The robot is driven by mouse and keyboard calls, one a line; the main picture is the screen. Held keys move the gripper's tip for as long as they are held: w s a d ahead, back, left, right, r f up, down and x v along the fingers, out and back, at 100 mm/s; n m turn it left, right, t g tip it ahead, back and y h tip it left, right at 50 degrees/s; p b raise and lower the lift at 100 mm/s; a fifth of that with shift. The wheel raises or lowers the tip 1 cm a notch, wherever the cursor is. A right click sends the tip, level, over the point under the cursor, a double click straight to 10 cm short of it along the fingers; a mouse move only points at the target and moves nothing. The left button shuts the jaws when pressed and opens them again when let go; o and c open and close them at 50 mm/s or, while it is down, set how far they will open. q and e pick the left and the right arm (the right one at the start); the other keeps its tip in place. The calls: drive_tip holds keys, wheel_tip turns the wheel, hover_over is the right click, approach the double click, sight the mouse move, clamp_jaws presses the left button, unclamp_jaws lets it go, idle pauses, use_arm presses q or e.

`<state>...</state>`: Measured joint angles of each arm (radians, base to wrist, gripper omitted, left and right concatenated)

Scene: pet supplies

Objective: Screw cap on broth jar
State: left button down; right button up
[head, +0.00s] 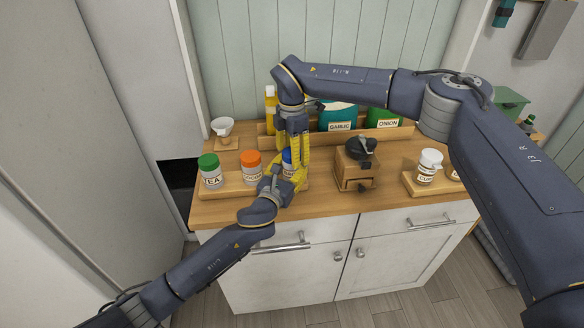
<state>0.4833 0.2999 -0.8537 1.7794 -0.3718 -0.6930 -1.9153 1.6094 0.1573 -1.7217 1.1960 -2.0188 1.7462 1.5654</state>
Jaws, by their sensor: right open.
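A jar with a blue cap (287,157) stands at the right end of a wooden tray (238,190). Its label is mostly hidden by my grippers, so I cannot read whether it says broth. My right gripper (291,159) points down from above with its yellow fingers open on either side of the blue cap. I cannot tell if they touch it. My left gripper (288,180) reaches in low from the front left, at the jar's body. Its fingers are partly hidden, and I cannot tell whether they are closed on the jar.
A green-capped jar (210,171) and an orange-capped jar (251,166) share the tray. A wooden grinder (353,170) stands to the right, then a white-capped jar (428,165). Behind are a yellow bottle (270,103), a garlic container (338,117) and an onion container (385,116).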

use_arm(q)
drive_tip(key=shift+w+a, duration=0.1)
use_arm(e)
drive_tip(key=shift+r, duration=2.2)
drive_tip(key=shift+o, duration=0.6)
drive_tip(key=shift+r, duration=0.1)
drive_tip(key=shift+w+r, duration=0.3)
drive_tip(key=shift+r, duration=0.6)
drive_tip(key=n, duration=0.2)
drive_tip(key=r+n, duration=0.1)
drive_tip(key=n, duration=0.2)
drive_tip(key=shift+d, duration=0.1)
drive_tip(key=n, duration=0.6)
drive_tip(key=shift+r, duration=0.35)
drive_tip(key=n, duration=0.6)
drive_tip(key=shift+s, duration=0.2)
drive_tip(key=n, duration=0.5)
drive_tip(key=shift+f+n, duration=0.1)
drive_tip(key=shift+n, duration=0.2)
